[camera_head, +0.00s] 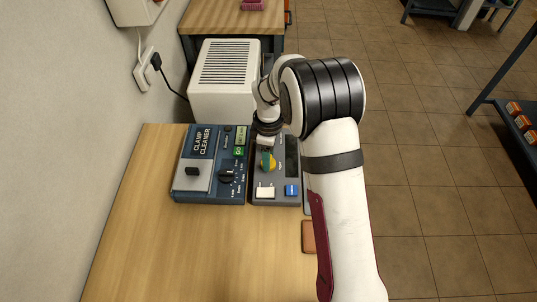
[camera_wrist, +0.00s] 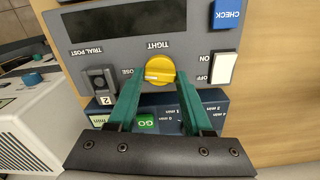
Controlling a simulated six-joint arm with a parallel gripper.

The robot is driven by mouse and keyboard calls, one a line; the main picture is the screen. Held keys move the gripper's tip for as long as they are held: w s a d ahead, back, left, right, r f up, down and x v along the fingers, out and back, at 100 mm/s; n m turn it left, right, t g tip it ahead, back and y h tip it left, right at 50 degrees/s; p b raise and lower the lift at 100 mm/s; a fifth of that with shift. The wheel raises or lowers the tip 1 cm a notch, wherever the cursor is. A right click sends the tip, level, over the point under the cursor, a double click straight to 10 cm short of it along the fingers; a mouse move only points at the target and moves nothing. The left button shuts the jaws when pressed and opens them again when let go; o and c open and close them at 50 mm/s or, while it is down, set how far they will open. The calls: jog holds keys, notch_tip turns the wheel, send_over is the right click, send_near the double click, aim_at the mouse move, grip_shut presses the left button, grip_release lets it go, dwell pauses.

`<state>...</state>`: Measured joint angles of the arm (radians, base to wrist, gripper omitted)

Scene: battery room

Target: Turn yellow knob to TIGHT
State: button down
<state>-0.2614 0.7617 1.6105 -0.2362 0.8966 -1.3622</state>
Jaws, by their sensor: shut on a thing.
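The yellow knob (camera_wrist: 160,70) sits on a grey panel (camera_wrist: 110,35) in the wrist view. TIGHT is printed beyond it and LOOSE at its left, partly hidden by a finger. A pale line crosses the knob roughly sideways, toward the LOOSE side; its exact setting is hard to read. My gripper (camera_wrist: 158,78) has its two green fingers on either side of the knob and is shut on it.
A blue CHECK button (camera_wrist: 229,13) and a white OFF/ON switch (camera_wrist: 223,68) are close by, with a TRIAL POST (camera_wrist: 100,80) on the other side. The CLAMP CLEANER unit (camera_head: 188,182) stands left of the panel. A white vented box (camera_head: 224,80) stands behind.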

jog(key=m, duration=1.2)
jog(key=shift+m, duration=1.8)
jog(key=shift+c, duration=1.6)
grip_release()
